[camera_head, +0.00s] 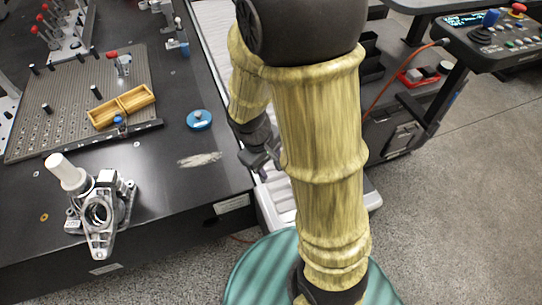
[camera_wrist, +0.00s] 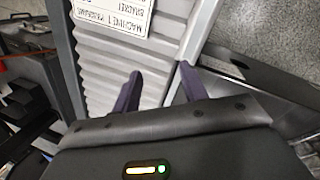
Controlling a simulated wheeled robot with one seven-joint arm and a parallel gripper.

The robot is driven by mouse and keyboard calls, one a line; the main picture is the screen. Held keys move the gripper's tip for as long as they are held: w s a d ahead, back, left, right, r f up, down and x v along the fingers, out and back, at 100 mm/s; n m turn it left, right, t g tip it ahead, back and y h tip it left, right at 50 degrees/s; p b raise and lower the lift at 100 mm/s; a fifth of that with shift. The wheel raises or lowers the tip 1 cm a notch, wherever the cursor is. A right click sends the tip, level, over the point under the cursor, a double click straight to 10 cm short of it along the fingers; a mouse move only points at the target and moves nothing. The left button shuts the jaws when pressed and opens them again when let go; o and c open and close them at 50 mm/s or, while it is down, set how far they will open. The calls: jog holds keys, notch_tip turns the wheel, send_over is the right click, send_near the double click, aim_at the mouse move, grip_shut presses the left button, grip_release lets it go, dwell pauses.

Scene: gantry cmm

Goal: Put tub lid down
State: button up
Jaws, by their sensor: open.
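My gripper (camera_head: 262,165) is open, low beside the near table's right edge. In the wrist view its two dark fingers (camera_wrist: 160,88) are apart with nothing clearly held between them. Beyond them lies a light grey ribbed panel (camera_wrist: 105,62), which looks like the tub lid, with a white printed label (camera_wrist: 112,14) and a raised pale rim. I cannot tell whether the fingers touch it. In the head view a light grey tub-like body (camera_head: 275,208) shows below the gripper, partly hidden by my arm.
The dark table (camera_head: 165,190) holds a metal bracket casting (camera_head: 100,212) with a white cylinder, a perforated plate (camera_head: 70,90), a yellow tray (camera_head: 121,106) and a round blue piece (camera_head: 199,119). A control console (camera_head: 490,32) stands at the right. Speckled floor (camera_head: 460,200) is clear.

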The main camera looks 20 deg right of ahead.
jog(key=r+m+t+y, duration=0.1)
jog(key=m, duration=0.1)
jog(key=s+r+m, duration=0.1)
jog(key=r, duration=0.1)
jog(key=s+r+m+t+y, duration=0.1)
jog(key=r+m, duration=0.1)
jog(key=shift+a+m+t+y, duration=0.2)
jog(key=shift+m+t+y, duration=0.1)
jog(key=shift+c, duration=0.7)
jog(key=shift+d, duration=0.1)
